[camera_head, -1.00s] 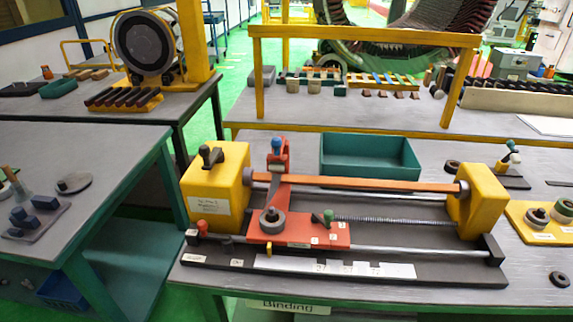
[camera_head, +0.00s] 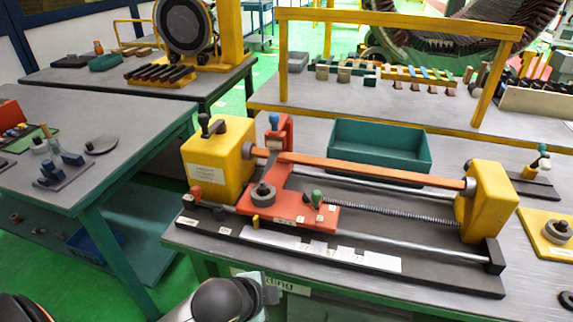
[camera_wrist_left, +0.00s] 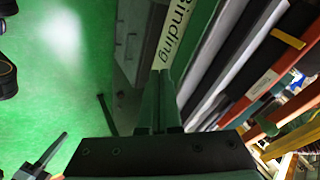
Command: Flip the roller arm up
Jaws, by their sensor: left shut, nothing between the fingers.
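The winding fixture (camera_head: 420,268) stands on the near table, with a long orange bar (camera_head: 370,171) between two yellow end blocks. A red carriage (camera_head: 290,212) sits on the rails at its left half. A grey roller (camera_head: 263,193) is on the carriage, and a red arm part with a blue knob (camera_head: 274,121) stands behind it, crossing the bar. I cannot tell exactly which piece is the roller arm. My left gripper (camera_head: 270,292) is in front of the table's front edge, well apart from the carriage. It shows shut and empty in the left wrist view (camera_wrist_left: 158,125). My right gripper is not in view.
A green tray (camera_head: 375,143) lies behind the fixture. A green knob (camera_head: 317,198) stands on the carriage. A side table (camera_head: 90,180) with small parts is at the left. Green floor is open between the tables.

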